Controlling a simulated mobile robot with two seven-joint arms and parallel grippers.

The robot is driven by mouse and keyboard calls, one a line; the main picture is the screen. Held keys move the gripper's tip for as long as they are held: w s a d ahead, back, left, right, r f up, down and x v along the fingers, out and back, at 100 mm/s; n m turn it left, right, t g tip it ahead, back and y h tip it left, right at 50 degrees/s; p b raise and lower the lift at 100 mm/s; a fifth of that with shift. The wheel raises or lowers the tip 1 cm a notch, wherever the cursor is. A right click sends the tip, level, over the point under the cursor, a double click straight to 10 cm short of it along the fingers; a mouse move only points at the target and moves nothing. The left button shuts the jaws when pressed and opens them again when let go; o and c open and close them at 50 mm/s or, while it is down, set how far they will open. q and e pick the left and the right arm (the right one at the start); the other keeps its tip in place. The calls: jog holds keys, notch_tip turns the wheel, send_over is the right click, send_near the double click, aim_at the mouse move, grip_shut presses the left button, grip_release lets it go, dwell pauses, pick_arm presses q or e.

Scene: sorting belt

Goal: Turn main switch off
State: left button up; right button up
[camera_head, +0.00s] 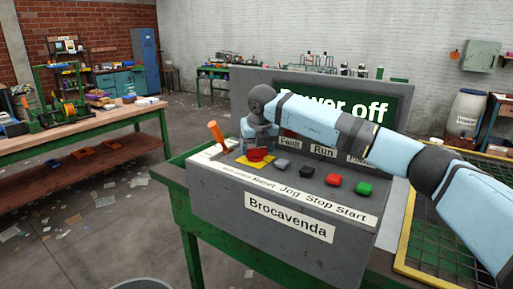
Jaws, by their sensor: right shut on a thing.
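The grey control console (210,205) stands on a green bench, with a label reading "Brocavenda". The main switch (257,157) is a red knob on a yellow plate, at the left of the row of controls. My right gripper (257,148) comes down from above and is shut on the red knob; its fingers are partly hidden and small. The screen (376,108) behind reads "Power off", partly covered by my right arm. My left gripper is not in view.
An orange lever (217,134) stands just left of the switch. Grey (281,165), black (307,171), red (333,180) and green (364,188) buttons lie to the right. A yellow-framed mesh (455,235) is at the right. A cluttered workbench (60,148) stands at the left.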

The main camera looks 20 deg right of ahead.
jog(key=n+y, duration=0.1)
jog(key=n, duration=0.1)
jog(key=n+p, duration=0.1)
jog(key=n, duration=0.1)
jog(key=shift+w+d+r+y, duration=0.1)
jog(key=shift+r+y, duration=0.05)
jog(key=shift+y, duration=0.25)
jog(key=shift+w+n+g+y+p, duration=0.1)
jog(key=shift+n+g+y+p, duration=0.2)
jog(key=shift+n, duration=0.75)
jog(key=shift+n+g+y+p, duration=0.25)
jog(key=shift+n+y, duration=0.15)
jog(key=shift+n, duration=0.65)
jog(key=o, duration=0.9)
jog(key=v, duration=1.3)
jog(key=shift+d+r, duration=0.1)
jog(key=shift+r, duration=0.2)
